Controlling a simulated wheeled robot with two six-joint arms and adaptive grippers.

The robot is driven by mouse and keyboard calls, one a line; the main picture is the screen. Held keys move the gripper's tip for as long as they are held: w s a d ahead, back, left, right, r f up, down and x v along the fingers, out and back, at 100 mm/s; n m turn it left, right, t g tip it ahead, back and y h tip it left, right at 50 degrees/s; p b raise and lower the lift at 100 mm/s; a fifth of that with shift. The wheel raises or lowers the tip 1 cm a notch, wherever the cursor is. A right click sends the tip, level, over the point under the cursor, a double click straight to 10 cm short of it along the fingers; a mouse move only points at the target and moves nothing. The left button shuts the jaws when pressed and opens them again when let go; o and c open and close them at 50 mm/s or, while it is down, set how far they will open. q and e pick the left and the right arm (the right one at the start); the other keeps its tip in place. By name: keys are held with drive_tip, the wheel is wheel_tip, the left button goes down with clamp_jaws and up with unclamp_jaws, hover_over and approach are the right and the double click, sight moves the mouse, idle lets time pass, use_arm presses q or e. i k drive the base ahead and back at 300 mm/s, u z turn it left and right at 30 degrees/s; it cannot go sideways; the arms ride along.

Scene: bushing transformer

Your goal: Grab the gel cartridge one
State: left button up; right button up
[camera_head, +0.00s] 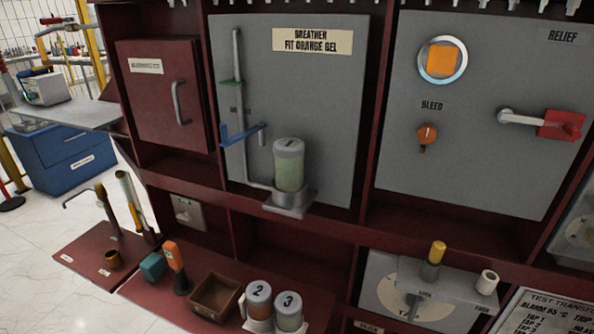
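A gel cartridge (289,168) with a grey cap and pale green contents stands upright on a grey bracket (289,204) on the breather panel. A dark mark on its cap looks like a 1. Neither of my grippers is in view.
A blue lever (243,133) and a thin vertical pipe (240,90) stand left of the bracketed cartridge. The panel label (312,40) reads "BREATHER FIT ORANGE GEL". A brown open box (215,298) sits left of cartridge 2. The space in front of the bracket looks clear.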

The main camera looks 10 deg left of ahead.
sight(288, 152)
drive_tip(key=u, duration=1.8)
drive_tip(key=k, duration=1.2)
drive_tip(key=z, duration=2)
drive_tip(key=i, duration=0.5)
drive_tip(key=z, duration=0.05)
